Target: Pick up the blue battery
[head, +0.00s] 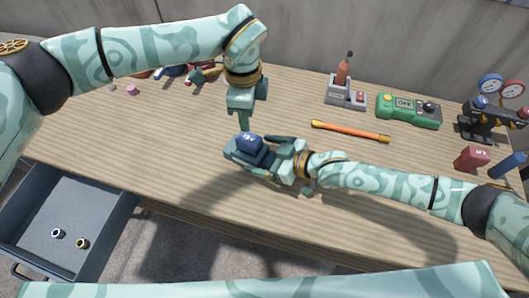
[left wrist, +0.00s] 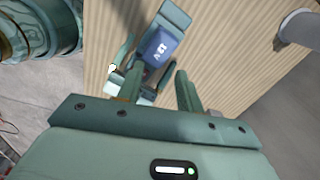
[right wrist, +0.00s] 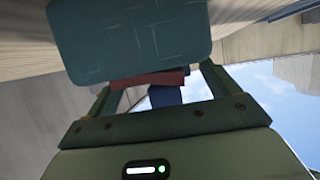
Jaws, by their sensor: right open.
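A blue battery (head: 250,143) with a white label sits at a teal block (head: 236,155) near the middle of the table; it also shows in the left wrist view (left wrist: 157,48). My right gripper (head: 270,151) is open beside it, its fingers around the battery's near side; I cannot tell whether they touch it. In the right wrist view a teal slab (right wrist: 130,38) fills the top, with a dark blue shape (right wrist: 165,95) between the fingers. My left gripper (head: 238,122) points down just above the battery, open and empty, its fingers (left wrist: 160,92) apart.
A red battery (head: 471,157) and a blue cylinder (head: 508,165) stand at the right. An orange rod (head: 350,132), a green meter (head: 408,110), a grey holder (head: 345,95) and gauges (head: 490,90) lie behind. An open drawer (head: 100,200) juts out at front left.

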